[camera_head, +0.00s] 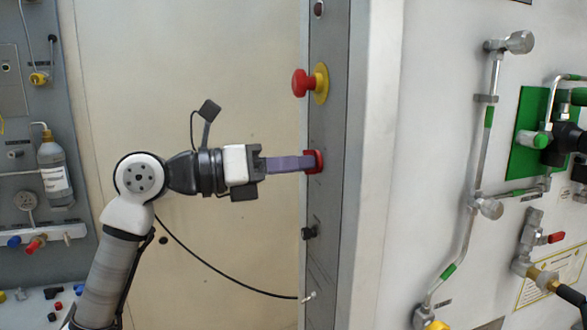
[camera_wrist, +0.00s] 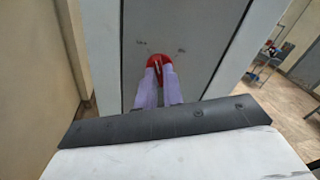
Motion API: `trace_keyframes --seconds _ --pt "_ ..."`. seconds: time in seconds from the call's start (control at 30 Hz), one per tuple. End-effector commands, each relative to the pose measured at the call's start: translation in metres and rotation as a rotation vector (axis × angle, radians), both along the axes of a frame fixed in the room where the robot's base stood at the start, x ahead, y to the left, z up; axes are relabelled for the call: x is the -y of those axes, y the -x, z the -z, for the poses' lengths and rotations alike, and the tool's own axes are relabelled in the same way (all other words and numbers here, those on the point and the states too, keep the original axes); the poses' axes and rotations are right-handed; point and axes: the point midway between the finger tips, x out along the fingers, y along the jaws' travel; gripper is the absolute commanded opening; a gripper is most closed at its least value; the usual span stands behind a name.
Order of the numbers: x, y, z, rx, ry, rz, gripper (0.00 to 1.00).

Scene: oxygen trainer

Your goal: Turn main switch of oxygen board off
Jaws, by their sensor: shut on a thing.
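The main switch (camera_head: 318,161) is a red rotary switch on the narrow grey side face of the oxygen board (camera_head: 327,205). My gripper (camera_head: 308,163) reaches it from the left, with its purple fingers level and touching the switch. In the wrist view the switch (camera_wrist: 160,64) shows as a red disc with a raised handle, and the fingertips of my gripper (camera_wrist: 159,74) are shut on that handle. The fingers hide the lower part of the switch. Small labels beside it are too blurred to read.
A red emergency button (camera_head: 305,83) on a yellow plate sticks out above the switch. A small black knob (camera_head: 309,232) and a black cable (camera_head: 230,282) are below. Pipes and valves (camera_head: 487,120) cover the front panel at right.

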Motion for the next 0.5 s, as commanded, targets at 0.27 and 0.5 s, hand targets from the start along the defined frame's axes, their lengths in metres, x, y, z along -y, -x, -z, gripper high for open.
trace_keyframes --seconds 0.27,0.5 --pt "-0.0003 -0.0001 0.0006 -0.202 0.065 -0.002 0.00" --pt "-0.0002 0.0001 0.0002 -0.312 0.101 -0.002 0.00"
